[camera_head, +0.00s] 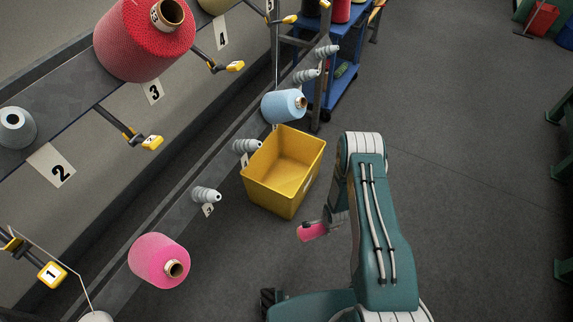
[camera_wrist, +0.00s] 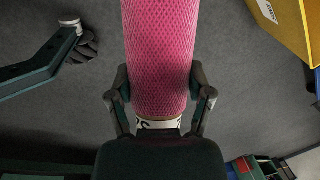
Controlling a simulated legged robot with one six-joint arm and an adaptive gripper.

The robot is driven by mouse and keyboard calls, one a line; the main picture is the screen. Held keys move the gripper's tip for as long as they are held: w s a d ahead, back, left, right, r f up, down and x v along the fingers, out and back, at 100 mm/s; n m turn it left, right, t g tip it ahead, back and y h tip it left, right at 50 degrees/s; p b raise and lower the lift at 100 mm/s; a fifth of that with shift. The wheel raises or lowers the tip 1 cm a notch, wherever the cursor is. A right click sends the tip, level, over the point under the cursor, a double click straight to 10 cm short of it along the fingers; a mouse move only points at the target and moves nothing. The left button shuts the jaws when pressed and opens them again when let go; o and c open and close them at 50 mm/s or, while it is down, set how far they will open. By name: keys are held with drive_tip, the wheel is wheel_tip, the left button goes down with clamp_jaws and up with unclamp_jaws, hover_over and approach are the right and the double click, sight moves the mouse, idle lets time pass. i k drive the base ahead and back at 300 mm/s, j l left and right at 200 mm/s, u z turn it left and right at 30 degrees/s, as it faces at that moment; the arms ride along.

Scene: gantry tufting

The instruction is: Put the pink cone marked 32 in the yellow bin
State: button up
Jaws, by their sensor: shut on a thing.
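My gripper (camera_wrist: 160,88) is shut on a pink cone (camera_wrist: 158,45) with a mesh surface. The cone's pale end band shows black marks, partly hidden by my gripper, and I cannot read the number. In the head view the held pink cone (camera_head: 311,232) shows small beside my arm, with my gripper (camera_head: 325,225) mostly hidden. The yellow bin (camera_head: 272,196) stands just beyond and to the left of the held cone. Its visible inside is empty. A corner of the yellow bin (camera_wrist: 288,22) also shows at the upper right of the wrist view.
Another pink cone (camera_head: 154,260) sits at the lower left near a rail with grey holders (camera_head: 206,194). A light blue cone (camera_head: 282,106) is just behind the bin. A large red cone (camera_head: 140,40) is upper left. A blue cart (camera_head: 345,75) stands behind.

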sight(278, 188)
drive_tip(key=i+l+u, duration=0.1)
drive_tip(key=i+l, duration=0.2)
drive_tip(key=i, duration=0.2)
drive_tip(key=i+l+u, duration=0.15)
drive_tip(key=i+l, duration=0.15)
drive_tip(key=i, duration=0.15)
drive_tip(key=i+j+u, duration=0.1)
drive_tip(key=i, duration=0.2)
drive_tip(key=i+j, duration=0.1)
drive_tip(key=i, duration=0.25)
drive_tip(key=u, duration=0.05)
